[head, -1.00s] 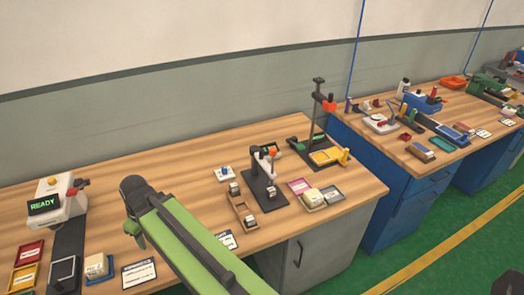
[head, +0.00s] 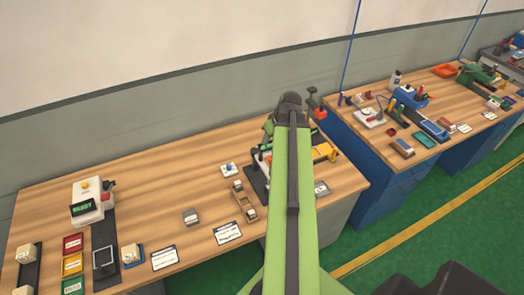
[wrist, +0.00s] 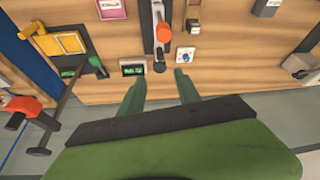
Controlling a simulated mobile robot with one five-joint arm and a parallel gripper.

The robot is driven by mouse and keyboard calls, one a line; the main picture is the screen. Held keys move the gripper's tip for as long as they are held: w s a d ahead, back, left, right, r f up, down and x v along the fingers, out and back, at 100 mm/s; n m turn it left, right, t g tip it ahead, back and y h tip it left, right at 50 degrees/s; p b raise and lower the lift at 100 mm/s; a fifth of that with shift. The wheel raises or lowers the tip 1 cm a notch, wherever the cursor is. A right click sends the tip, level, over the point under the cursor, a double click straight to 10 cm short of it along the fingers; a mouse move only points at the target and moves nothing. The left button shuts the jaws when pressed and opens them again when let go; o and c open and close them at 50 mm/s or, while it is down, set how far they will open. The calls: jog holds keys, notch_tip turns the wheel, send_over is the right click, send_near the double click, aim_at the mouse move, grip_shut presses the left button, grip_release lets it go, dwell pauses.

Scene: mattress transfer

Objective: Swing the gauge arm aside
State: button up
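My arm hides most of the gauge there. My gripper (wrist: 159,92) is open and empty in the wrist view, its two green fingers apart. In the picture, the knob lies just beyond the fingertips and between their lines. I see no contact with it.
A small green-lit display (wrist: 133,69) and a white pad with a blue knob (wrist: 185,54) flank the gauge. A tall stand with a red-orange part (wrist: 22,107) and a yellow fixture (wrist: 58,44) are at left.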

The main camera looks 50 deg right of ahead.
aim_at(261, 155)
jog(key=b+x, duration=1.6)
jog(key=x, duration=0.1)
jog(key=shift+f, duration=0.35)
jog(key=shift+r, duration=0.1)
grip_shut()
